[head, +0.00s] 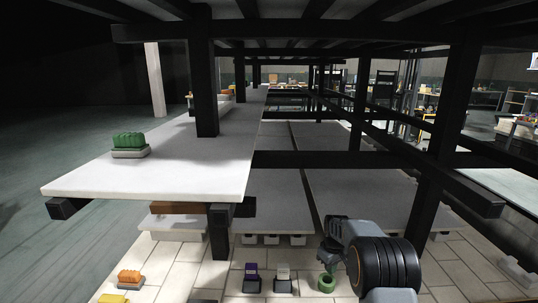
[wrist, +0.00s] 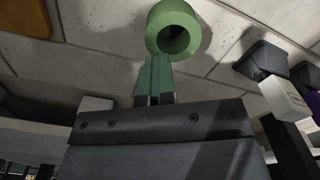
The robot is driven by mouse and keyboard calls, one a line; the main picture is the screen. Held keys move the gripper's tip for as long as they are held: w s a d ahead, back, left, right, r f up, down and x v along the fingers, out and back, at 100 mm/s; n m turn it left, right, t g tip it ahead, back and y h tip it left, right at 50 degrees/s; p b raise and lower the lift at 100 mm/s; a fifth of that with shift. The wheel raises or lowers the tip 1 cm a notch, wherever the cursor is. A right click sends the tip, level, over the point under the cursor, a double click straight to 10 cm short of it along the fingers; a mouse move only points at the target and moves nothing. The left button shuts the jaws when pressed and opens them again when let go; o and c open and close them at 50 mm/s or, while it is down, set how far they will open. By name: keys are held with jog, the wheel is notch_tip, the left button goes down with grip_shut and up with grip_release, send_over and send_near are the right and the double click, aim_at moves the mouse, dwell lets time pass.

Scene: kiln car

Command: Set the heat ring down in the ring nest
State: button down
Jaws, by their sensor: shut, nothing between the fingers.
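A green ring (head: 326,283), which I take for the heat ring, lies flat on the pale tiled deck in the head view. It also shows at the top of the wrist view (wrist: 173,26), its round opening facing the camera. My gripper (head: 329,268) is just above or beside the ring in the head view. In the wrist view its two green fingers (wrist: 156,62) are shut together, empty, with tips close to the ring's rim. I cannot tell whether they touch it. No ring nest can be made out with certainty, under the ring or elsewhere.
Purple (head: 251,274) and white (head: 283,276) blocks stand on dark bases left of the ring. Orange (head: 130,276) and yellow (head: 113,298) pieces lie further left. A white shelf (head: 190,178) carrying a green ribbed block (head: 129,140) and black posts (head: 218,232) stand above and behind.

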jog(key=shift+r, duration=0.35)
jog(key=c, duration=1.8)
grip_release()
jog(key=o, duration=0.4)
jog(key=shift+r, duration=0.1)
